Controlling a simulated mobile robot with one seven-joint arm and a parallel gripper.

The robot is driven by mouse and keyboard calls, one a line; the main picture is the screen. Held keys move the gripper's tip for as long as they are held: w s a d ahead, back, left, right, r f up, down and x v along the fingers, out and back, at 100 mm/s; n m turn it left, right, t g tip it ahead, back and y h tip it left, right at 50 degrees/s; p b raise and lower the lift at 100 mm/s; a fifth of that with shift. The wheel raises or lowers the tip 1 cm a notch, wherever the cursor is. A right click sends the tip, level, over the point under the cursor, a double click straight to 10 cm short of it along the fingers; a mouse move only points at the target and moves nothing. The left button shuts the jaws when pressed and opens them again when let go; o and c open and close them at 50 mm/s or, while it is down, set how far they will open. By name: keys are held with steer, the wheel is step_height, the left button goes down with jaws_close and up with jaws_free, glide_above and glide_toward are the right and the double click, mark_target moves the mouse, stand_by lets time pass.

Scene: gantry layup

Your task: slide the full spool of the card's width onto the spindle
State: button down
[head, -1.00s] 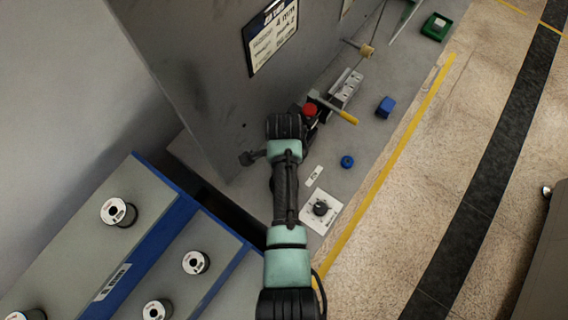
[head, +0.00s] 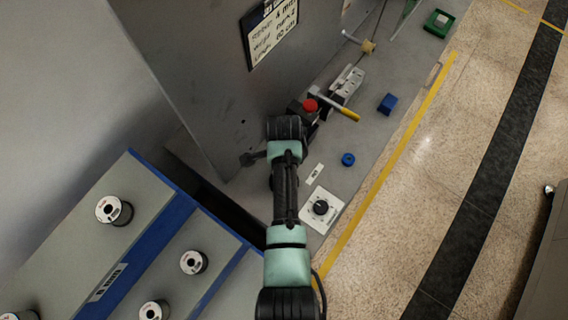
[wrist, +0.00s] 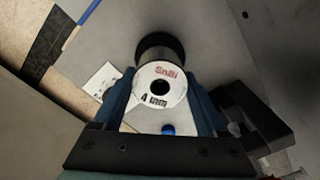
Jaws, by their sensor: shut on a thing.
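In the wrist view, my gripper (wrist: 162,80) is shut on a spool (wrist: 158,106), one blue finger on each side. The spool has a black rim and a white face with red lettering, a "4 mm" mark and a dark centre hole. The card (head: 272,32) on the grey upright panel reads 4 mm at its top. In the head view my arm hides the gripper and the held spool. A short dark part (head: 250,158) sticks out by the panel just left of my wrist; I cannot tell whether it is the spindle.
Several spools, one of them a white-faced spool (head: 113,210), stand on the blue-edged rack (head: 150,205) at lower left. On the bench are a red button (head: 310,105), a yellow-handled lever (head: 345,112), a blue block (head: 388,104), a blue ring (head: 348,159) and a black dial (head: 320,207).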

steer(key=shift+f+b, duration=1.3)
steer(key=shift+f, duration=0.35)
steer(key=shift+c, duration=0.9)
jaws_free()
steer(key=shift+r, duration=0.1)
steer(key=shift+o, duration=0.9)
step_height(320, 180, up, 13)
steer(key=b, duration=0.1)
